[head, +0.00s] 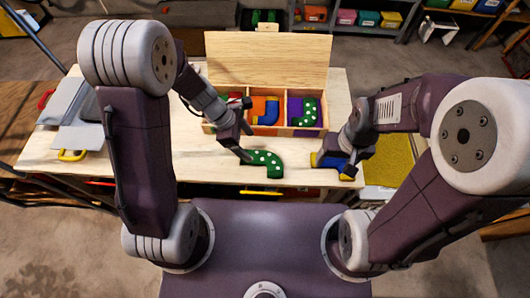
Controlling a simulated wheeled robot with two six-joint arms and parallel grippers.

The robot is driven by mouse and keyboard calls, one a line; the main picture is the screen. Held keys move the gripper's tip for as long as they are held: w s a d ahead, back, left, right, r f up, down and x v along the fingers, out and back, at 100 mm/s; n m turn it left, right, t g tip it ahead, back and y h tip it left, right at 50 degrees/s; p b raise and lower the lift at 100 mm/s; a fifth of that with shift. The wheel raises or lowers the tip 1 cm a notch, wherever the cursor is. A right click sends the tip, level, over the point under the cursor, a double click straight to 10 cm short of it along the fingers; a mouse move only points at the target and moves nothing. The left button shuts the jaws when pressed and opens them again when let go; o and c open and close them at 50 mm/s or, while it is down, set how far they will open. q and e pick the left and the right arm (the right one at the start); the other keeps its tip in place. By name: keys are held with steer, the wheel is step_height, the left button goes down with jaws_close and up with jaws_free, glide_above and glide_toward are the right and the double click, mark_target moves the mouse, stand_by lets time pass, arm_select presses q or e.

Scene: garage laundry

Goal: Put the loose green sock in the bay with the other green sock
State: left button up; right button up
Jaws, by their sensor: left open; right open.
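The loose green sock (262,165) has white dots and lies on the wooden table in front of the open wooden box (298,133). The other green sock (307,112), also dotted, lies in the box's right bay, which looks purple inside. My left gripper (247,156) is open, low at the left end of the loose sock; I cannot tell whether it touches it. My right gripper (342,165) is open at a blue sock with yellow ends (327,161) on the table, partly covering it.
A blue sock (267,109) lies in the orange middle bay. My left arm partly hides the left bay. The box's lid (268,61) stands up behind. A grey item (80,112) with a yellow handle sits at the table's left. The table's (200,172) front left is clear.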

mark_target(261, 156)
arm_select(q)
steer(key=shift+s+d+f, duration=0.35)
steer(key=shift+s+f, duration=0.25)
steer(key=shift+f, duration=0.15)
steer(key=shift+d+f, duration=0.15)
steer(key=shift+f, duration=0.2)
steer(key=shift+w+d+f+b, duration=0.2)
steer(key=shift+w+f+b, duration=0.1)
steer(key=shift+w+f, duration=0.35)
steer(key=f, duration=0.1)
steer(key=d+f+b, duration=0.1)
steer(key=d+f, duration=0.1)
steer(key=shift+s+d+f, duration=0.25)
steer(key=shift+s, duration=0.1)
steer(key=shift+w, duration=0.2)
steer(key=shift+s, duration=0.1)
steer(key=c, duration=1.4)
arm_select(e)
step_height(261, 156, down, 2)
steer(key=shift+f, duration=0.25)
arm_select(q)
steer(key=shift+c, duration=0.2)
